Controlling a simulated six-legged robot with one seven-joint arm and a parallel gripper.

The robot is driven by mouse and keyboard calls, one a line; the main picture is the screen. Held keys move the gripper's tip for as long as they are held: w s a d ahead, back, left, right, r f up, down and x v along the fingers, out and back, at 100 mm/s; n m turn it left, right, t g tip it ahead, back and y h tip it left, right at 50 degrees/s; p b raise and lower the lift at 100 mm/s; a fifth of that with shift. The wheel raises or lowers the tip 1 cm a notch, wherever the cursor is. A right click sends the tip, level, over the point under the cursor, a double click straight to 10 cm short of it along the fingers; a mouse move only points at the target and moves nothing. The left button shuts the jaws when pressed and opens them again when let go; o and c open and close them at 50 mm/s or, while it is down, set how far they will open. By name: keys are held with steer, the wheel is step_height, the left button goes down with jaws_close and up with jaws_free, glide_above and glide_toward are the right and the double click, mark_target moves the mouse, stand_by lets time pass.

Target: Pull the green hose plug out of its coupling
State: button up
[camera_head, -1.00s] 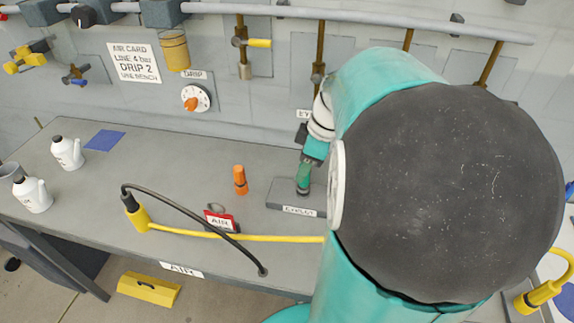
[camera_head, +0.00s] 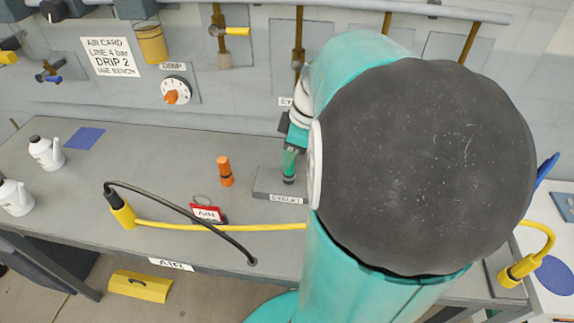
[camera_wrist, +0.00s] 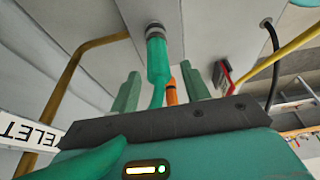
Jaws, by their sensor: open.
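The green hose plug (camera_wrist: 158,62) is in the middle of the wrist view, its end in a round grey coupling (camera_wrist: 155,30). My gripper (camera_wrist: 160,72) has its two green fingers apart, one on each side of the plug, with gaps visible. The plug's narrow tail runs down behind the dark palm bar. In the head view my gripper (camera_head: 290,163) points down over a grey block (camera_head: 264,183) on the bench. My arm hides much there, and I cannot separate plug from fingers in that view.
An orange bottle (camera_head: 225,171), a red AIR tag (camera_head: 208,214), and a yellow hose (camera_head: 180,226) with a black cable (camera_head: 160,194) lie left of my gripper on the bench (camera_head: 90,185). Wall pipes and a dial (camera_head: 176,91) stand behind. A brown pipe (camera_wrist: 72,70) passes near the coupling.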

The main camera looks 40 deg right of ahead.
steer(key=c, duration=1)
jaws_close()
steer(key=shift+r, duration=0.7)
steer(key=shift+r, duration=2.9)
